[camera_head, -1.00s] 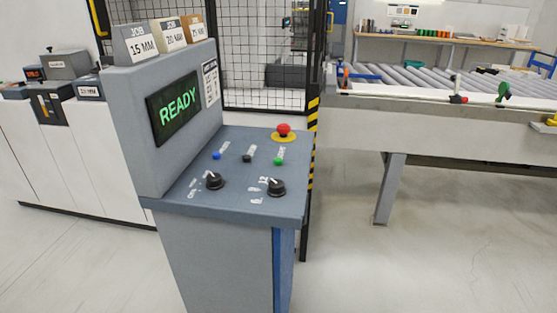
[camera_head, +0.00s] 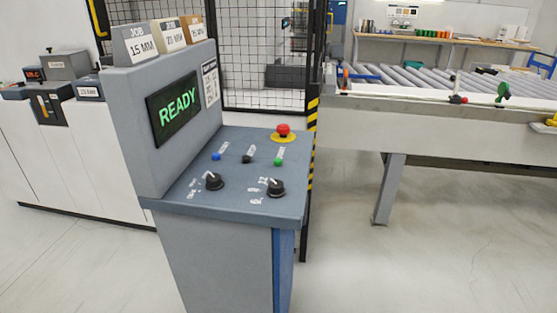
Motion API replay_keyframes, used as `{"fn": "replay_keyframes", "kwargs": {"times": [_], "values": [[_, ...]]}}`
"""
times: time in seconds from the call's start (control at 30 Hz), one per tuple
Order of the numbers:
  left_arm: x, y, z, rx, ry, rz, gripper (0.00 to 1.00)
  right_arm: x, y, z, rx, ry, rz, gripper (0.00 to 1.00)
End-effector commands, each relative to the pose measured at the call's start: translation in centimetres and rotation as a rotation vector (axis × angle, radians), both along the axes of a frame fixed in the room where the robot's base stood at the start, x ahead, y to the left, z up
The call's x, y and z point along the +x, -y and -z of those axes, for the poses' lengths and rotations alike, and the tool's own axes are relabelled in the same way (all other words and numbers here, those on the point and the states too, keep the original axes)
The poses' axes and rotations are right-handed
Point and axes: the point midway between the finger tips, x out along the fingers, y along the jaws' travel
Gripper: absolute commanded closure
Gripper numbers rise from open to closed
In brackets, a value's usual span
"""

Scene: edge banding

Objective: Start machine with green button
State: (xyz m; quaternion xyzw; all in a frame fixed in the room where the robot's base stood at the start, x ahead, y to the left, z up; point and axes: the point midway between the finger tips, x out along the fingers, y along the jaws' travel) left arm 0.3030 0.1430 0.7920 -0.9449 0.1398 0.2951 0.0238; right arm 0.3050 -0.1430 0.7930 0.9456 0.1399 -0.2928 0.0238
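The green button (camera_head: 278,162) is a small round button on the sloped top of the grey control console (camera_head: 200,240). It sits at the right end of a row with a black button (camera_head: 246,159) and a blue button (camera_head: 216,157). The console's screen (camera_head: 175,109) reads READY in green letters. Neither of my grippers is in view.
A red emergency stop (camera_head: 283,129) on a yellow base sits behind the green button. Two black knobs (camera_head: 276,188) (camera_head: 214,181) are in front. A mesh fence (camera_head: 265,60) stands behind. A roller conveyor (camera_head: 440,85) is at right. Floor at front right is clear.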

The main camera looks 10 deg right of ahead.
Motion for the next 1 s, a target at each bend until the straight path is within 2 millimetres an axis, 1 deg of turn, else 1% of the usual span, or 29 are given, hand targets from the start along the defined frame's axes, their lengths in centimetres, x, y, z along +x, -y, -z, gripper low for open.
{"fn": "replay_keyframes", "kwargs": {"times": [0.53,1.0], "values": [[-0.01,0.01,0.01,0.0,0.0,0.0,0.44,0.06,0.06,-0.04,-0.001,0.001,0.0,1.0],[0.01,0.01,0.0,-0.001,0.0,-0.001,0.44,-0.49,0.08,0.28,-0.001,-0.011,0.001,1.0]]}}
